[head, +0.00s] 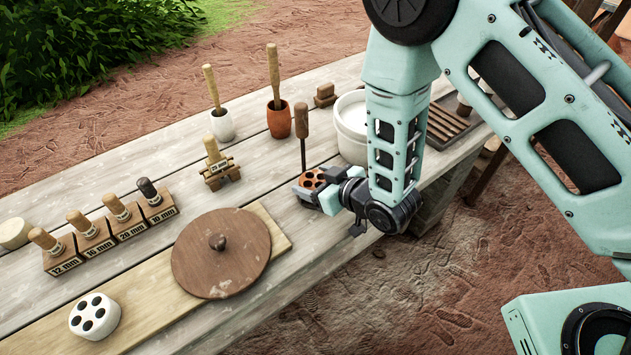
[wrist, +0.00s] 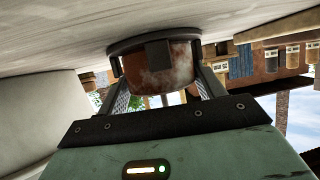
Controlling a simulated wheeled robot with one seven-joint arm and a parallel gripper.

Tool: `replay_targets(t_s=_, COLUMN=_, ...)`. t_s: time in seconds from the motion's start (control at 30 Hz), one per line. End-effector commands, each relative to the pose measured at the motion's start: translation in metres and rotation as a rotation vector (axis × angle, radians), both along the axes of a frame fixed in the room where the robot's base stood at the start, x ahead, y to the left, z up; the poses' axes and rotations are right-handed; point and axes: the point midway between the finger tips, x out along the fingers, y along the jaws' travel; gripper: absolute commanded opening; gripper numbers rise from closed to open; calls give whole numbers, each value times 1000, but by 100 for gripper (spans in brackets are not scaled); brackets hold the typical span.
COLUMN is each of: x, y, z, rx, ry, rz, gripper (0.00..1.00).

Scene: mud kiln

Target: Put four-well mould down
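The white bowl (head: 352,138) is close on the right. A round brown lid (head: 220,253), labelled stamps (head: 97,231) and a white holed piece (head: 94,316) stand left. Planks between are partly clear.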

Motion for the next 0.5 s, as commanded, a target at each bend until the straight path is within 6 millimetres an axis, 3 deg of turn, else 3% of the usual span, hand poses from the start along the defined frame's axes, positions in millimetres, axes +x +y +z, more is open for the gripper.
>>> replay_targets(t_s=0.3, x=-7, y=-1, z=-8, rx=-16, ry=20, rz=9, gripper=84)
replay_targets(t_s=0.5, x=-10, y=-3, z=-1, rx=-17, ry=22, rz=10, gripper=84)
